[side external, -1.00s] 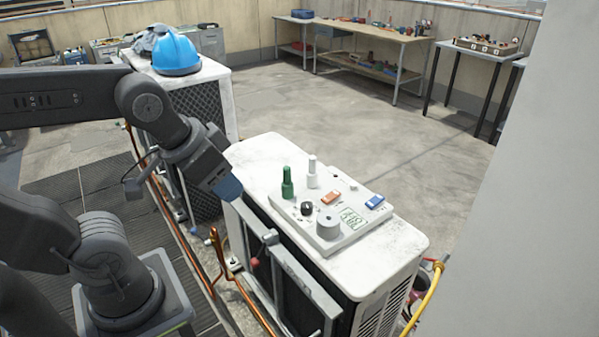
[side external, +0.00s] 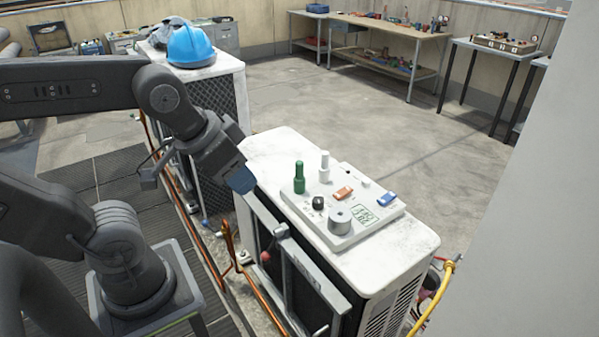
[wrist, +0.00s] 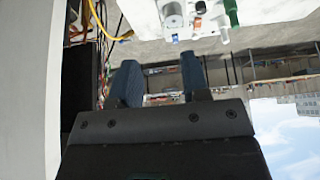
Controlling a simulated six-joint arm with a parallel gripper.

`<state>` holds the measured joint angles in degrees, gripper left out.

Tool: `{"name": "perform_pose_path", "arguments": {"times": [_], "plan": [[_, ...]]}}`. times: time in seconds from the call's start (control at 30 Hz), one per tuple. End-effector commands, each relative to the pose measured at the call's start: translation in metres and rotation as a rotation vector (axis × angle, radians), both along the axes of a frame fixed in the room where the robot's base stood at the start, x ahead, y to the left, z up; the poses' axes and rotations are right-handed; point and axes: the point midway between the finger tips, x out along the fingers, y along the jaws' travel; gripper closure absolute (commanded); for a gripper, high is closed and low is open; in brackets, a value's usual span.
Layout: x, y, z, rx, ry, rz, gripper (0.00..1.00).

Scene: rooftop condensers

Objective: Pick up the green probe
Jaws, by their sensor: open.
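The green probe (side external: 299,177) stands upright on the left part of a white panel (side external: 370,229) on top of a white condenser unit. It also shows at the top edge of the wrist view (wrist: 232,14), partly cut off. My gripper (side external: 242,180) is left of the probe, beside the condenser's left edge, and apart from it. In the wrist view my gripper (wrist: 160,80) has its two blue fingers spread with nothing between them.
A white probe (side external: 324,167) stands right behind the green one. The panel also bears a black knob (side external: 318,202), a grey cylinder (side external: 340,219), an orange block (side external: 343,193) and a blue block (side external: 387,200). A blue helmet (side external: 190,46) rests on another condenser.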

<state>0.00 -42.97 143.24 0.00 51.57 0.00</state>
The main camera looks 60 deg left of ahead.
Motion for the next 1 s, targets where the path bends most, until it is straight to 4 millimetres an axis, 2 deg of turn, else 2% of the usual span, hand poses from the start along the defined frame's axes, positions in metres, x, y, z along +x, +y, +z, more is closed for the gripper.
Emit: {"name": "perform_pose_path", "arguments": {"times": [0.17, 0.3, 0.53, 0.63, 0.77, 1.0], "plan": [[0.000, 0.000, 0.000, 0.000, 0.000, 0.000, 0.57], [0.000, 0.000, 0.000, 0.000, 0.000, 0.000, 0.45], [0.001, 0.000, 0.001, -0.001, 0.002, 0.005, 0.45], [0.010, 0.004, 0.004, -0.017, 0.018, 0.050, 0.45], [0.040, 0.015, 0.014, -0.070, 0.070, 0.198, 0.45], [0.121, 0.057, 0.019, -0.195, 0.188, 0.607, 0.45]]}}
